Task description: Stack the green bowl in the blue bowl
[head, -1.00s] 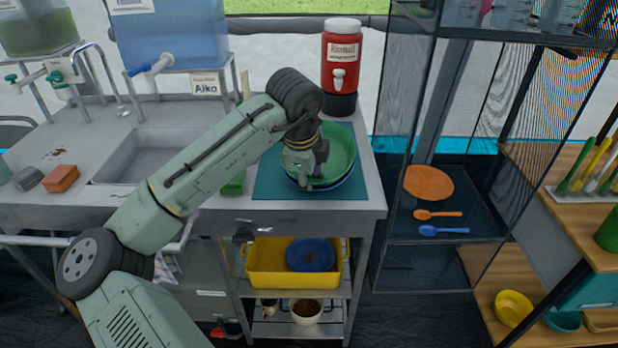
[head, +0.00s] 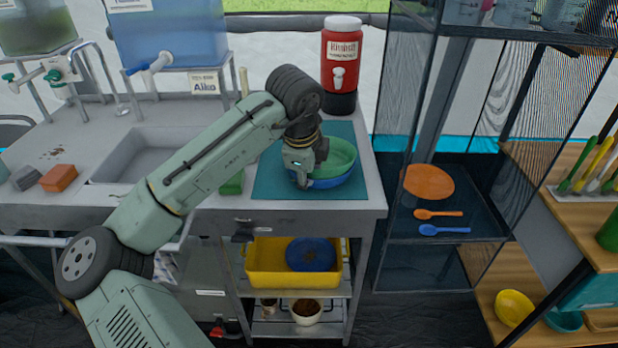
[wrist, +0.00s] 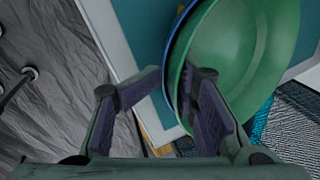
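The green bowl (head: 341,153) sits inside the blue bowl (head: 336,181) on the teal mat (head: 268,181), and the blue rim and side show below it. In the wrist view the green bowl (wrist: 245,50) fills the upper right, with a thin strip of the blue bowl (wrist: 170,62) along its left edge. My gripper (head: 301,183) is at the left front edge of the bowls. Its fingers (wrist: 172,80) are apart, with the bowls' edge near the gap and the right finger overlapping the green bowl. Contact is unclear.
A red drink dispenser (head: 342,60) stands behind the mat. The sink (head: 150,155) and an orange sponge (head: 58,178) are to the left. A dark mesh shelf (head: 455,200) stands right of the counter. The counter's front edge is close to the bowls.

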